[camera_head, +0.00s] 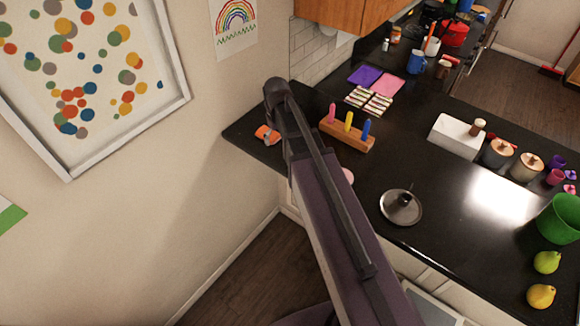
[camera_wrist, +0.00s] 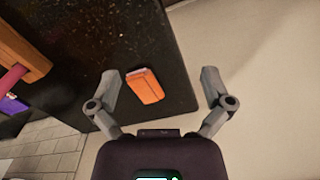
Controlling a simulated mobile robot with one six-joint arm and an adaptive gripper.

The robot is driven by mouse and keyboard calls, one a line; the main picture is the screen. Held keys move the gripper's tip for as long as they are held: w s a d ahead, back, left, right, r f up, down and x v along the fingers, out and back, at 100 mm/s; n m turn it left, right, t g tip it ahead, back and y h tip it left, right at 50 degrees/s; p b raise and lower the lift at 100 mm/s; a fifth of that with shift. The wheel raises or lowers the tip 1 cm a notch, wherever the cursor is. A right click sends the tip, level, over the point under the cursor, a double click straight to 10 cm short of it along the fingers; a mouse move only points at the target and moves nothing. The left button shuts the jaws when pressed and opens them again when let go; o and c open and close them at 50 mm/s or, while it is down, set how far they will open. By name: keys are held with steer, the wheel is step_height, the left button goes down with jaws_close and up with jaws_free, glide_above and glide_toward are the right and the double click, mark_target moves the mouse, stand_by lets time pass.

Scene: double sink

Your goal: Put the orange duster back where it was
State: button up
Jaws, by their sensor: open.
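The orange duster (camera_head: 267,134) lies on the black counter (camera_head: 246,124), near its left end by the wall, partly beside my arm in the head view. My gripper (camera_wrist: 160,78) is open and empty. The duster shows between its two fingers, closer to the left one, with no visible contact. The height gap cannot be told. In the head view my arm hides the gripper.
A wooden block (camera_head: 352,140) with pink, yellow and blue pegs stands right of the duster; it also shows in the wrist view (camera_wrist: 18,52). A round metal plate (camera_head: 401,207) holds a small dark item. Purple and pink sheets lie farther back. Beyond the counter edge is open floor.

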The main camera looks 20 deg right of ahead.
steer(key=s+m, duration=0.3)
steer(key=s, duration=1)
steer(key=shift+s, duration=0.25)
steer(key=shift+d, duration=0.1)
